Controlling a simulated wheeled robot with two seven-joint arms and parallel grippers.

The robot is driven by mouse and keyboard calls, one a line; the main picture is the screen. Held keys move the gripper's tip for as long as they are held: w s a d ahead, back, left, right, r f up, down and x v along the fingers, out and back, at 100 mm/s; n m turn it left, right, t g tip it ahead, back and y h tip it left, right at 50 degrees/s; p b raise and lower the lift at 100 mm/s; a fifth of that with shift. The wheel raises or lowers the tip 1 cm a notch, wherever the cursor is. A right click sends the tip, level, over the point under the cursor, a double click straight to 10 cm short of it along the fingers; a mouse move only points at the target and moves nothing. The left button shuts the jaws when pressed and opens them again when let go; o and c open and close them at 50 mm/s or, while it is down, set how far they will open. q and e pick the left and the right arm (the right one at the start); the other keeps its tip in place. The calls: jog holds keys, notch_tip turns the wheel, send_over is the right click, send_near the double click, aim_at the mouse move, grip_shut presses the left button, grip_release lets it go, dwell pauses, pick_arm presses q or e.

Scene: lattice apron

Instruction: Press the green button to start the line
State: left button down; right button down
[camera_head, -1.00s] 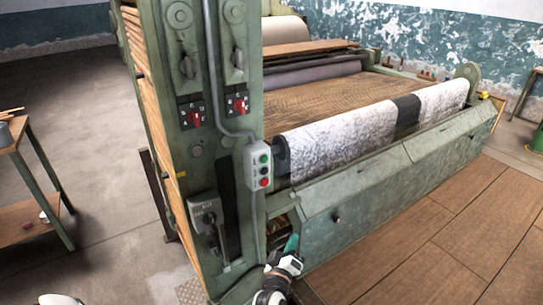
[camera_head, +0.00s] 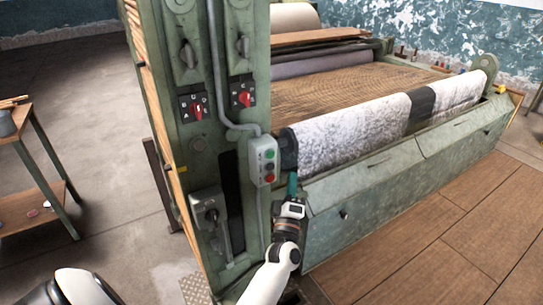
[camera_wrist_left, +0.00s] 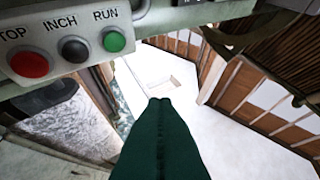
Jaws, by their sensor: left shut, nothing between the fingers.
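The green button (camera_head: 270,154) is at the top of a small grey control box (camera_head: 255,163) on the machine's green upright, above a black button and a red one. In the left wrist view the green button (camera_wrist_left: 115,40) is labelled RUN, beside the black INCH button (camera_wrist_left: 74,49) and the red STOP button (camera_wrist_left: 30,62). My left gripper (camera_head: 292,180) is shut and empty, its teal fingers just right of the box at about the red button's height. In the wrist view its fingertips (camera_wrist_left: 160,101) appear apart from the green button. My right gripper is not in view.
Red rotary switches (camera_head: 197,107) and a lever switch box (camera_head: 210,213) are on the same upright. A white, dark-banded roll (camera_head: 350,134) lies behind the fingers, above a green metal trough (camera_head: 390,190).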

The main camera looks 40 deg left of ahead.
aim_at(270, 155)
pick_arm(q)
jog(key=shift+w+a+b, duration=0.45)
jog(key=shift+w+a, duration=0.1)
jog(key=shift+a, duration=0.8)
jog(key=shift+w+a+b, duration=0.45)
jog(key=shift+w+a, duration=0.1)
jog(key=shift+a, duration=0.75)
jog(key=shift+w+a+b, duration=0.45)
jog(key=shift+w+a, duration=0.1)
jog(key=shift+a, duration=0.8)
jog(key=shift+a, duration=0.1)
jog(key=shift+w+a, duration=0.15)
jog(key=shift+a, duration=0.1)
